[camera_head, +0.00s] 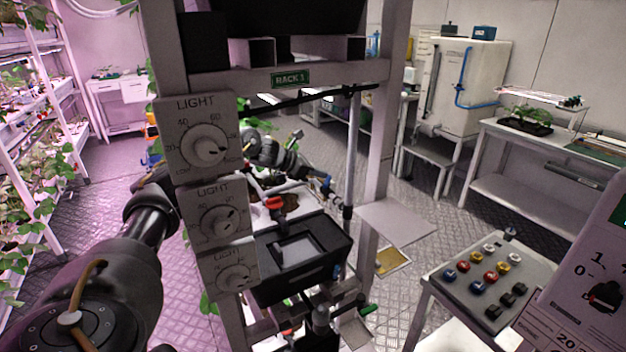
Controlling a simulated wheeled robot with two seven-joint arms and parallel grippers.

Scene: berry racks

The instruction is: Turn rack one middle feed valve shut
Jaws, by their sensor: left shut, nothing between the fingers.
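Rack one carries a green "RACK 1" sign (291,80) on its upper crossbar. A red lever handle (275,203) shows inside the frame, above a black box; I cannot tell whether it is the middle feed valve or how it is set. A green-tipped handle (368,310) sits lower down by the rack's foot. My left arm comes in from the left and passes behind the dial panels. My left gripper (327,186) is beyond them, shut and empty, to the right of the red handle and near the rack's vertical pipe. Its contact with anything is unclear. My right gripper is not in view.
Three LIGHT dial panels (203,146) on the rack's left post hide part of my arm. A black box (300,258) fills the rack's lower middle. A button console (487,278) stands at the right. Planted shelves (38,150) line the left. Floor beyond the rack is open.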

